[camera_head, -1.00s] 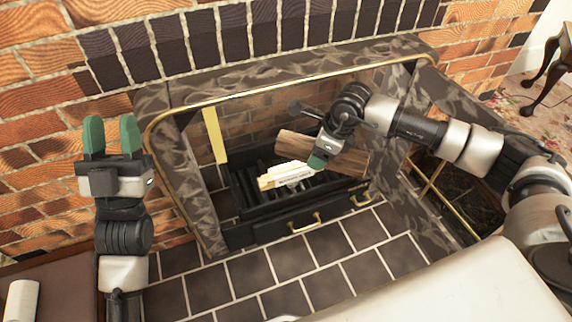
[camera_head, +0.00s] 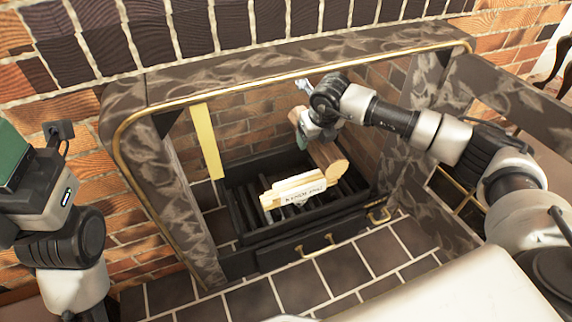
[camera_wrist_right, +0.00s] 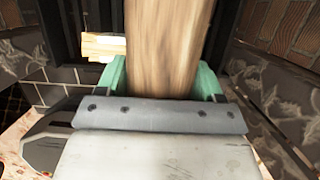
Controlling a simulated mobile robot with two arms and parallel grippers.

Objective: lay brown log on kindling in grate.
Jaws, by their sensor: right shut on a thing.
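The brown log (camera_head: 327,157) is held by my right gripper (camera_head: 306,138), inside the fireplace at the right rear of the grate (camera_head: 237,211). Its pale cut end faces the camera. In the right wrist view, the log (camera_wrist_right: 160,45) sits between the two green fingers of my right gripper (camera_wrist_right: 162,78). The pale kindling bundle (camera_head: 293,191), with a white label, lies on the grate to the left of the log. It also shows in the right wrist view (camera_wrist_right: 103,46). I cannot tell whether the log touches the grate. My left gripper (camera_head: 12,155) is cut off at the left edge.
A stone surround with a brass trim (camera_head: 300,83) frames the opening above and at both sides. A yellow upright strip (camera_head: 207,140) stands at the left inside. The black grate has a drawer front with brass handles (camera_head: 316,246). Dark tiles cover the hearth.

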